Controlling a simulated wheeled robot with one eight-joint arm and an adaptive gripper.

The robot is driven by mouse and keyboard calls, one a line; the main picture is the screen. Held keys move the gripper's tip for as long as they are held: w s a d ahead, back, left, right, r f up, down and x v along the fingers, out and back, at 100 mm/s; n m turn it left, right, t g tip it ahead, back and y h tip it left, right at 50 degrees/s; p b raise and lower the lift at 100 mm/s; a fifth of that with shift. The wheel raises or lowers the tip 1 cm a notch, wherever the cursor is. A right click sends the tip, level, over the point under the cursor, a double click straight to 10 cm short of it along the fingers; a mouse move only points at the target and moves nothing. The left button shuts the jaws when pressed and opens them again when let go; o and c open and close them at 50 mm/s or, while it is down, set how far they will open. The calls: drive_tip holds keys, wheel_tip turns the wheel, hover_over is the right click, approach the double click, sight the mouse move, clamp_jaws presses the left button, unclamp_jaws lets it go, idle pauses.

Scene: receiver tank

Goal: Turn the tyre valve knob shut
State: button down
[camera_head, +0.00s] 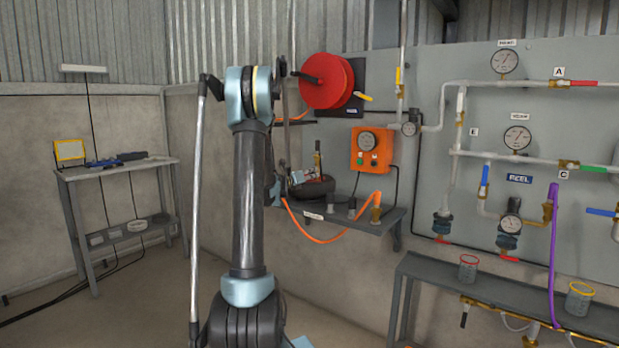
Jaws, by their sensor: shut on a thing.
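A small black tyre (322,188) lies on the grey wall shelf (345,222), partly behind my arm. My gripper (300,178) is at the tyre's upper left side, small and partly hidden by my own arm. It is shut on the tyre valve knob, as far as this view lets me tell. The knob itself is too small and covered to make out, so its turn cannot be read. An upright fitting with a yellow top (317,155) stands just behind the tyre.
An orange gauge box (371,150) is on the wall above the shelf. A red hose reel (327,81) hangs higher up. An orange hose (330,240) loops below the shelf. A pipe panel (520,130) fills the right. A workbench (118,168) stands at the left.

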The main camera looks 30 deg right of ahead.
drive_tip(key=shift+w+m, duration=0.1)
drive_tip(key=shift+m, duration=0.9)
drive_tip(key=c, duration=1.3)
unclamp_jaws()
drive_tip(key=shift+w, duration=0.1)
drive_tip(key=shift+c, duration=0.2)
drive_tip(key=shift+a, duration=0.1)
drive_tip(key=v, duration=1.1)
drive_tip(key=shift+a, duration=0.4)
